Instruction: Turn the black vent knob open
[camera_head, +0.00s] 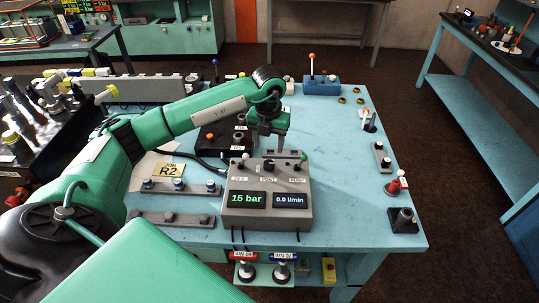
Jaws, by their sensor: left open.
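A grey control box (266,214) stands on the blue table, showing 15 bar and 0.0 l/min. The black vent knob (268,166) is on its sloped top, in the middle above a small label. A white-topped lever (245,158) is to its left and a green-topped one (303,157) to its right. My left gripper (273,151) points down just above and behind the vent knob. It is open, with nothing seen between its fingers. Whether a finger touches the knob cannot be told. My right gripper is out of view.
A black unit (212,140) with an orange button stands behind the box, partly under my left arm. A blue lever box (321,85) is at the back. Grey strips with fittings (180,186) lie left. Small fittings (381,158) line the right edge. The table (340,130) is clear between.

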